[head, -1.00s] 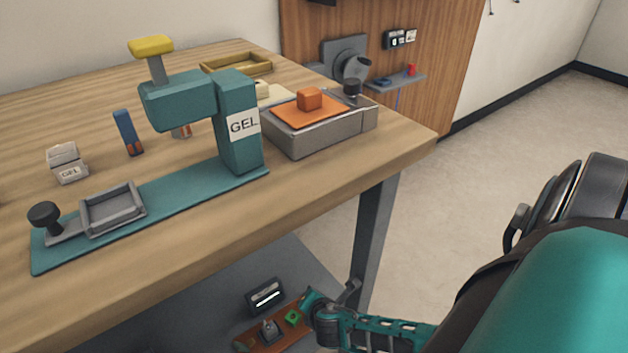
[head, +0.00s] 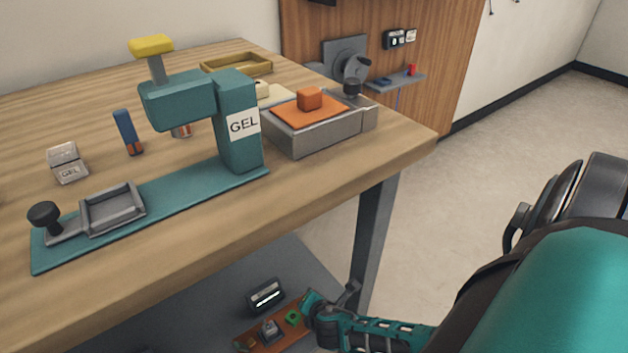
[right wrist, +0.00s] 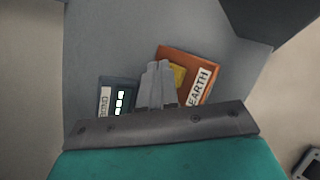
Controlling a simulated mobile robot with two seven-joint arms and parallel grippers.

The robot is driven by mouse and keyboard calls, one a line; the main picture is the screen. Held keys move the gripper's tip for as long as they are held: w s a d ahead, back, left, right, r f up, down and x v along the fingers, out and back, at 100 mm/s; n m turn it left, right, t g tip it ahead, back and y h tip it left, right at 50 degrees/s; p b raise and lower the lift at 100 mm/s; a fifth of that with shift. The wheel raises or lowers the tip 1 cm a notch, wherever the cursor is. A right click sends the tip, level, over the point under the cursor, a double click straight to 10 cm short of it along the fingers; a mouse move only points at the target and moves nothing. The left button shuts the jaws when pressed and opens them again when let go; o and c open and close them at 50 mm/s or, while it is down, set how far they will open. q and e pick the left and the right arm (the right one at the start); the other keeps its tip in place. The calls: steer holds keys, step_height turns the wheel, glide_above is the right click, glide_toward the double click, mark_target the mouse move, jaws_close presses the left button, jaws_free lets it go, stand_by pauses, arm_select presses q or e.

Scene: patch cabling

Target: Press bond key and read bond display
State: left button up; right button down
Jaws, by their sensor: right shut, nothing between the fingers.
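The bond display is a small dark box (head: 266,296) with a lit white bar, on the low shelf under the bench. In the right wrist view it is the dark box (right wrist: 120,96) marked BOND, its lit segments too small to read. The right wrist view shows an orange board (right wrist: 208,65) marked EARTH with a yellow patch. My right gripper (right wrist: 158,66) is shut and empty, its fingers partly covering the board; contact is unclear. I cannot identify the bond key.
The wooden bench (head: 330,190) is above the shelf, with a grey leg (head: 375,240) close to my right arm.

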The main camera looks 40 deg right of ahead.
steer(key=shift+f, duration=0.4)
stand_by(0.6)
steer(key=shift+f, duration=0.1)
stand_by(0.3)
steer(key=shift+r+p, duration=0.95)
steer(key=shift+p, duration=0.05)
step_height(320, 180, up, 5)
steer(key=p, duration=0.5)
